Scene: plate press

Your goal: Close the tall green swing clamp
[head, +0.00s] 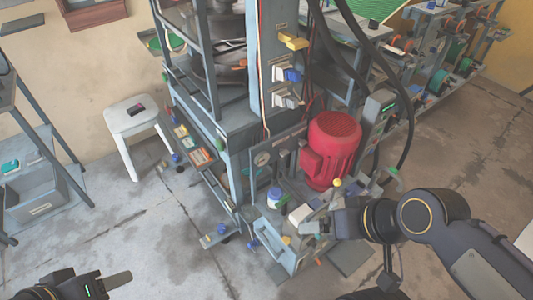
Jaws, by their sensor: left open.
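Several small green parts show on and around the press, and I cannot tell for sure which is the tall green swing clamp. One green-tipped part (393,172) stands right of the red motor, near my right arm. Another green part (219,139) is on the press frame's left side. My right gripper (322,216) is among the small fixtures in front of the motor, and its fingers are hard to make out. My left gripper (112,284) is open at the bottom left, over the floor, far from the press, and partly cut off by the frame edge.
The red motor (332,148) and black hoses (404,100) are close behind my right gripper. A blue-lidded jar (274,197) stands left of it. A white stool (137,118) and a grey bin (38,193) are at the left. The floor (130,235) between is mostly clear.

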